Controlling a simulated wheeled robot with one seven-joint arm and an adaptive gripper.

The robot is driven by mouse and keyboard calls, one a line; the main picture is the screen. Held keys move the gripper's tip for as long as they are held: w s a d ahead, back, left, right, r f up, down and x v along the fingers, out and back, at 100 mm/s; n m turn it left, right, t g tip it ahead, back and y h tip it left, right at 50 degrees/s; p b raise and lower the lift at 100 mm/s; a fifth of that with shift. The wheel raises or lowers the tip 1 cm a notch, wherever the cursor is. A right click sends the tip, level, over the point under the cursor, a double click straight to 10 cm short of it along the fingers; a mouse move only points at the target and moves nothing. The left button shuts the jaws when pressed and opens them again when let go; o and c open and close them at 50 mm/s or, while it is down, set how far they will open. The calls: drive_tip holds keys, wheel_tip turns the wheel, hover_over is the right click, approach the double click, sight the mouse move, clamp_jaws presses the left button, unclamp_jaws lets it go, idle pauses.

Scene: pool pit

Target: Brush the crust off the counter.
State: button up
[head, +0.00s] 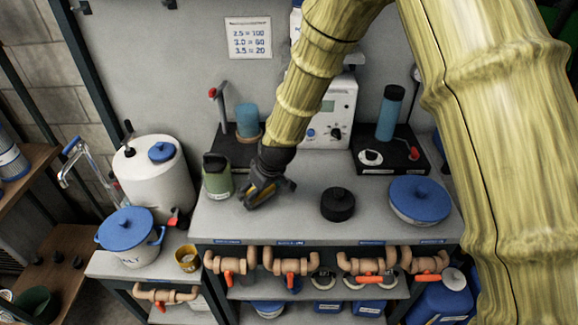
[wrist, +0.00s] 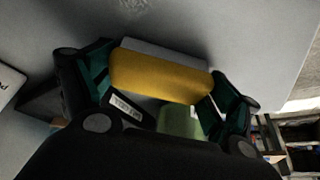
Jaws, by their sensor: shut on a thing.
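My gripper (head: 267,190) is shut on a yellow block (wrist: 160,76) with a grey layer along its far side. I cannot tell for sure whether it is a brush or a sponge. The block is low over the grey counter (head: 310,205), left of its middle; I cannot tell whether it touches. It lies across between both fingers in the wrist view. A pale speckled patch (wrist: 132,4), perhaps the crust, is at the top edge of the wrist view, on the counter beyond the block. I cannot make out any crust in the head view.
A green jar (head: 217,180) stands close left of my gripper. A black round knob-topped piece (head: 338,205) and a blue-lidded dish (head: 420,202) stand to the right. A white meter (head: 333,115) and stands are behind. Pipes with red valves (head: 291,266) line the counter's front.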

sight(289, 196)
drive_tip(key=shift+a, duration=0.45)
drive_tip(key=shift+a+r+p, duration=0.1)
drive_tip(key=shift+r+p, duration=0.2)
drive_tip(key=shift+p, duration=0.15)
drive_tip(key=d, duration=0.3)
drive_tip(key=shift+d+f, duration=0.15)
drive_tip(key=shift+f, duration=0.15)
drive_tip(key=shift+s+d, duration=0.2)
drive_tip(key=shift+d, duration=3.5)
wheel_tip(289, 196, up, 3)
drive_tip(key=shift+w+p, duration=0.1)
drive_tip(key=shift+p, duration=0.8)
drive_tip(key=shift+s+r+p, duration=0.2)
drive_tip(key=shift+r+p, duration=0.3)
drive_tip(key=shift+r, duration=0.25)
wheel_tip(289, 196, up, 4)
drive_tip(key=p, duration=0.2)
drive_tip(key=shift+w+p, duration=0.1)
drive_tip(key=shift+p, duration=0.2)
